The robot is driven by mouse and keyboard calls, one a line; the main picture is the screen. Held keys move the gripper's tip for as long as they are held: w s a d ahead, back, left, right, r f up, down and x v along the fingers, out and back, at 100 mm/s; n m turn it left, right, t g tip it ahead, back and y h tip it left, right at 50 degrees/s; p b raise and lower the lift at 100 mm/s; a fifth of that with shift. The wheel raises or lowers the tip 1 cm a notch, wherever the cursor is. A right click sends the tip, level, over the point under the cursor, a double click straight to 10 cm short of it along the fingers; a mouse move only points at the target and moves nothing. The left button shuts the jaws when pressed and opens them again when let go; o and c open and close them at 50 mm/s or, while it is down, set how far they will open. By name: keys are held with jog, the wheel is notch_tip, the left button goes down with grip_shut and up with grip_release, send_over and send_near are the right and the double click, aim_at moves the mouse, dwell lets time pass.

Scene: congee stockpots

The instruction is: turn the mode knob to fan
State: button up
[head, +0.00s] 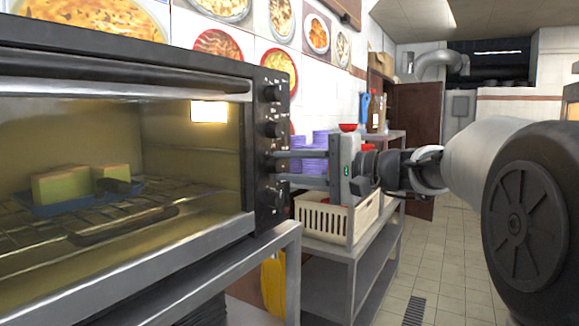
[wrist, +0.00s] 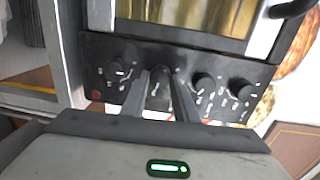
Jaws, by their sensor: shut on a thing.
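The toaster oven (head: 120,45) stands at the left of the head view, with a column of dark knobs on its right-hand black panel (head: 270,110). My gripper (head: 282,166) reaches that panel from the right and is shut on the third knob from the top. In the wrist view the two fingers of my gripper (wrist: 160,92) stand on either side of this knob (wrist: 158,84). The other knobs (wrist: 203,84) are free of the fingers. The labels are too small to read, so I cannot tell which knob is the mode knob or its setting.
A blue tray (head: 72,204) with yellowish blocks is inside the oven on a rack. The oven stands on a metal table (head: 270,250). Behind my gripper are a cream basket (head: 325,222) and purple stacks (head: 312,150) on a lower shelf unit.

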jog(key=o, duration=1.1)
jog(key=shift+c, duration=0.2)
jog(key=f+p+v, duration=0.1)
jog(key=v, duration=1.6)
jog(key=shift+s+d+r, duration=0.15)
jog(key=shift+d+r, duration=0.05)
jog(key=shift+r, duration=0.3)
